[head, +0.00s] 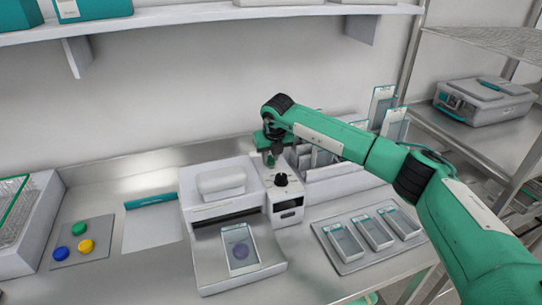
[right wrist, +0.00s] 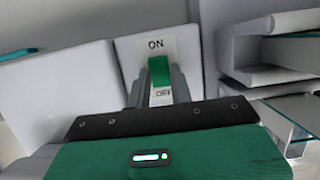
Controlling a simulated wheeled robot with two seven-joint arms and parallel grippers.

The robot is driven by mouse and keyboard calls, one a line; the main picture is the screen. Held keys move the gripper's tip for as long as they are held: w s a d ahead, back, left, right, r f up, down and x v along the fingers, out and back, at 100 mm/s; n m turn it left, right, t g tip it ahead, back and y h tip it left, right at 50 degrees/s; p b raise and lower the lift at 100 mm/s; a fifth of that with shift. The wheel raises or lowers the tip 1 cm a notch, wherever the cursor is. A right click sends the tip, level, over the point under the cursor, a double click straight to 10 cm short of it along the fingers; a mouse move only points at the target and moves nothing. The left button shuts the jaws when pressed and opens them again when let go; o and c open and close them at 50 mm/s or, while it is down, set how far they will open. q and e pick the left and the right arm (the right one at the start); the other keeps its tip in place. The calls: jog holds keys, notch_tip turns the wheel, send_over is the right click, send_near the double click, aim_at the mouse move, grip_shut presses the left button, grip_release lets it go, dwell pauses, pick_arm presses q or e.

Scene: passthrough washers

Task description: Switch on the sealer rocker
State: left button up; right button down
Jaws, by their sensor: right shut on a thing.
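The sealer (head: 213,208) is a white machine on the bench in the head view, with a black knob (head: 281,181) and a small dark display on its right part. Its rocker (right wrist: 159,70) is green in the right wrist view, on a white plate marked ON above and OFF below. My right gripper (head: 271,160) reaches down behind the knob. In the right wrist view its grey fingers (right wrist: 161,88) are shut at the rocker, one on each side. The OFF label is partly covered. In the head view the gripper hides the rocker. My left gripper is not in view.
A pouch (head: 239,250) lies on the sealer's front shelf. A tray (head: 348,266) with several clear-fronted packs is at right; upright pouches stand in a rack (head: 345,180) behind. Blue, green and yellow caps lie at left. A shelf (head: 200,20) hangs above.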

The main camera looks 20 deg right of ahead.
aim_at(270, 158)
jog(key=shift+w+g, duration=0.25)
jog(key=shift+g, duration=0.65)
jog(key=shift+w+g, duration=0.25)
jog(key=shift+g, duration=0.65)
jog(key=c, duration=1.2)
grip_release()
jog(key=shift+c, duration=0.2)
jog(key=shift+r, duration=0.1)
notch_tip(270, 158, up, 14)
jog(key=b, duration=0.3)
jog(key=shift+f, duration=0.2)
